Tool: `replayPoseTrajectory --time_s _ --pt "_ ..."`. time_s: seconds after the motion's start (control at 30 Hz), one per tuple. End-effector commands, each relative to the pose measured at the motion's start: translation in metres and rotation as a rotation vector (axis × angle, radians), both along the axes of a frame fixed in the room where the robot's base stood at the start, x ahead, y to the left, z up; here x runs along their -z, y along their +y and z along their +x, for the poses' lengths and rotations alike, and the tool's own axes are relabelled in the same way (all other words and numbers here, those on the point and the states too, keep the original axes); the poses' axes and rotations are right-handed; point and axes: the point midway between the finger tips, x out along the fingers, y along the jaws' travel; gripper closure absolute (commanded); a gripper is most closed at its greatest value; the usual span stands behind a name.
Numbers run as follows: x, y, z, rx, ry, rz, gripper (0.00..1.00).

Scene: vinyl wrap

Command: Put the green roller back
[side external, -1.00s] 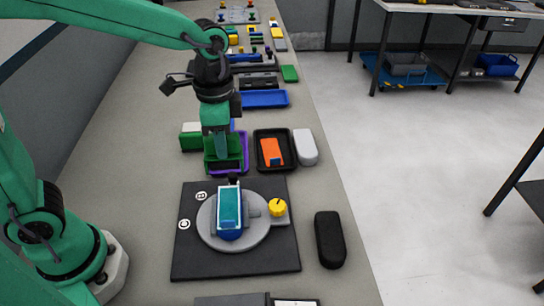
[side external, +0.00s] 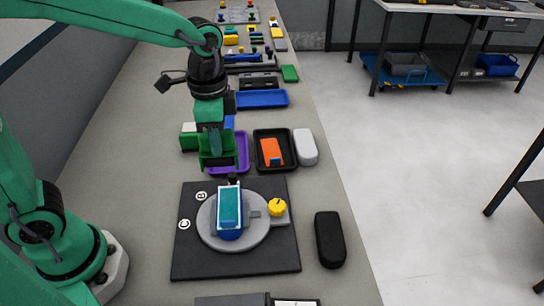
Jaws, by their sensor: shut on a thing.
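My gripper (side external: 217,152) is low over the left side of a purple tray (side external: 244,152), pointing down. It is shut on a green piece (side external: 204,163), which I take to be the green roller. The jaws cover part of it, and its full shape is hard to make out against my green gripper. I cannot tell whether it touches the tray or the table.
A green and white block (side external: 188,136) stands just left of my gripper. A black tray (side external: 258,155) with an orange tool (side external: 271,152) and a white rounded case (side external: 306,146) are to the right. A blue tray (side external: 262,98) lies behind. The turntable (side external: 257,235) is in front.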

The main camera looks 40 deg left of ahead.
Motion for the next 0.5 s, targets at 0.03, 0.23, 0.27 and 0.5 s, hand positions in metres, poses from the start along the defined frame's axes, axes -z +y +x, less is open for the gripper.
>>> replayPoseTrajectory --time_s 0.03,0.23,0.27,0.5 --pt "0.003 0.007 -0.001 -0.005 0.001 0.001 0.98" --pt "0.018 0.036 -0.007 -0.005 0.0 0.0 0.98" --pt "0.02 0.04 -0.008 -0.005 0.0 0.0 0.98" --pt "0.03 0.058 -0.014 -0.001 -0.003 0.0 0.98"
